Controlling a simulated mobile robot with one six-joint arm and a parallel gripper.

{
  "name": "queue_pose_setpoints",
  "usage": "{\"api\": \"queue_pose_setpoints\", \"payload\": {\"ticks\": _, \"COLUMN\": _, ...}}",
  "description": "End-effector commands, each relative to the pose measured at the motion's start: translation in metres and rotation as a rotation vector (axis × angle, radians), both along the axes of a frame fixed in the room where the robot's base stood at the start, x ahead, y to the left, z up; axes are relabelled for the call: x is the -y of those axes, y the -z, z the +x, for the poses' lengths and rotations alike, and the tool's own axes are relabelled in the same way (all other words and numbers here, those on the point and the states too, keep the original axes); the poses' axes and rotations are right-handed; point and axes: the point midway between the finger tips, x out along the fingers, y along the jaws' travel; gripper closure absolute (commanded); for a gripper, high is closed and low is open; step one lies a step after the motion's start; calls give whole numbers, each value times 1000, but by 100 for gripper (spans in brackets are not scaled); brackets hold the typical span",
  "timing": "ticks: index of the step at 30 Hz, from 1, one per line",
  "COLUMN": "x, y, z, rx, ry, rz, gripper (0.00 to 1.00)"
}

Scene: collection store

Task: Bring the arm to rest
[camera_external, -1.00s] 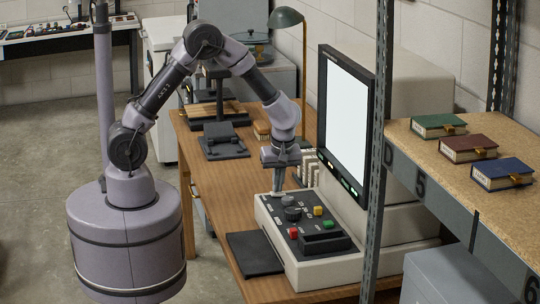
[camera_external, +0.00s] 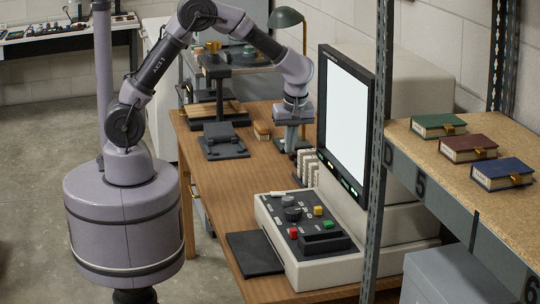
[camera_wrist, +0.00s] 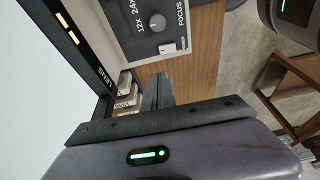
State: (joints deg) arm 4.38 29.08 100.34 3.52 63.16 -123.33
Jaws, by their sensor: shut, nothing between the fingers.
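My gripper (camera_external: 291,146) points down above the wooden table, left of the bright screen (camera_external: 346,120). Its fingers are shut with nothing between them. In the wrist view the shut fingers (camera_wrist: 157,92) show above the table top. The fingertips appear close to a row of small white boxes (camera_external: 306,166); whether they touch anything I cannot tell. My arm is bent, rising from its round base and reaching over the table.
A control box (camera_external: 300,275) with knobs and coloured buttons stands on the table (camera_external: 217,210) before the screen. A black pad (camera_external: 254,253) lies beside it. A dark stand (camera_external: 223,141) and green lamp (camera_external: 285,18) are behind. A shelf (camera_external: 420,150) with three books is at right.

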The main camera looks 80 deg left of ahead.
Motion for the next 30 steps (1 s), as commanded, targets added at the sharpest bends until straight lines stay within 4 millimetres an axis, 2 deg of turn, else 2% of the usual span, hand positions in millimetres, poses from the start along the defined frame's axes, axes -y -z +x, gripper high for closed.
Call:
{"api": "queue_pose_setpoints", "payload": {"ticks": 11, "x": 0, "y": 0, "z": 0, "rx": 1, "ry": 0, "rz": 0, "gripper": 100}}
{"api": "queue_pose_setpoints", "payload": {"ticks": 14, "x": -1, "y": -13, "z": -6, "rx": 4, "ry": 68, "rz": -6, "gripper": 100}}
{"api": "queue_pose_setpoints", "payload": {"ticks": 17, "x": -3, "y": -57, "z": -35, "rx": 8, "ry": 334, "rz": -12, "gripper": 100}}
{"api": "queue_pose_setpoints", "payload": {"ticks": 19, "x": -5, "y": -92, "z": -71, "rx": 10, "ry": 621, "rz": 5, "gripper": 100}}
{"api": "queue_pose_setpoints", "payload": {"ticks": 22, "x": -7, "y": -125, "z": -131, "rx": 3, "ry": 1058, "rz": 84, "gripper": 100}}
{"api": "queue_pose_setpoints", "payload": {"ticks": 24, "x": -7, "y": -134, "z": -170, "rx": -12, "ry": 1333, "rz": 168, "gripper": 100}}
{"api": "queue_pose_setpoints", "payload": {"ticks": 27, "x": -7, "y": -132, "z": -211, "rx": -45, "ry": 1630, "rz": 292, "gripper": 100}}
{"api": "queue_pose_setpoints", "payload": {"ticks": 30, "x": -6, "y": -128, "z": -232, "rx": -76, "ry": 1799, "rz": 378, "gripper": 100}}
